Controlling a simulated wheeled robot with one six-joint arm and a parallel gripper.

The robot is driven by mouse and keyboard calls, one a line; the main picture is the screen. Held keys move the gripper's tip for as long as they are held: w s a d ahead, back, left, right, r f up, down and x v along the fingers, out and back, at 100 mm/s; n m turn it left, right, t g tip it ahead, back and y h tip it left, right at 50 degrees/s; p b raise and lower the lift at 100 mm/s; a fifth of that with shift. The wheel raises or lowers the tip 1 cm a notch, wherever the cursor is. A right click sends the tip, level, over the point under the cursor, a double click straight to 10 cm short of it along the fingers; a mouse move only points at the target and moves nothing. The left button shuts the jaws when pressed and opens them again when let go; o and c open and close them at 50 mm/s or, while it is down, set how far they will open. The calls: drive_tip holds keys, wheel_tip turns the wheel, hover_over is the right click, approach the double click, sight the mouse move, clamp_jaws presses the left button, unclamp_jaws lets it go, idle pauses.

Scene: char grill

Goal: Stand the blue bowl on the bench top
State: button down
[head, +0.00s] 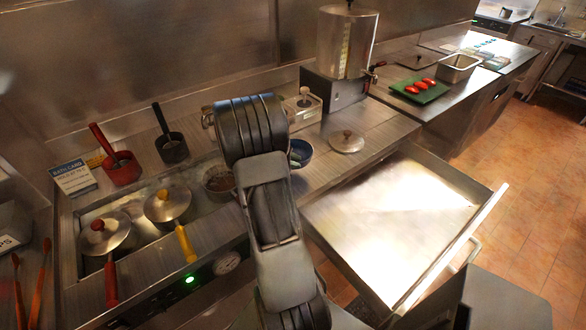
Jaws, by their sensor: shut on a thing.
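The blue bowl (302,150) shows just right of my arm in the head view, with its left side hidden behind the arm. It appears upright, near the worktop between the pan well and the round lid. I cannot tell whether it rests on the steel bench top (335,172) or hangs just above it. My gripper is hidden behind my own arm links, so its fingers and any contact with the bowl do not show.
An open drawer (478,222) juts out at the right. Lidded pans (168,204) sit in the well at left. A round lid (346,141) lies right of the bowl. A tall steel urn (347,40) and a green board (420,92) stand farther back.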

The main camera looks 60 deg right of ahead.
drive_tip(key=shift+w+d+f+p, duration=0.15)
drive_tip(key=shift+f+p, duration=0.3)
drive_tip(key=shift+f, duration=1.3)
drive_tip(key=shift+f, duration=0.1)
drive_tip(key=c, duration=1.1)
unclamp_jaws()
drive_tip(key=b+v, duration=0.2)
drive_tip(key=v, duration=1)
drive_tip(key=s+a+r+m+t+y, duration=0.1)
drive_tip(key=s+a+r+t+y, duration=0.1)
drive_tip(key=a, duration=0.7)
drive_tip(key=s+a+r+m+t+y, duration=0.1)
drive_tip(key=a+t+y, duration=0.3)
drive_tip(key=a, duration=0.6)
drive_tip(key=s+a+r+m+t+y, duration=0.1)
drive_tip(key=s+a+t, duration=0.3)
drive_tip(key=a, duration=0.5)
drive_tip(key=shift+s+a+r+t+y, duration=0.1)
drive_tip(key=shift+a+r+t+y, duration=0.15)
drive_tip(key=shift+r+t+y, duration=0.7)
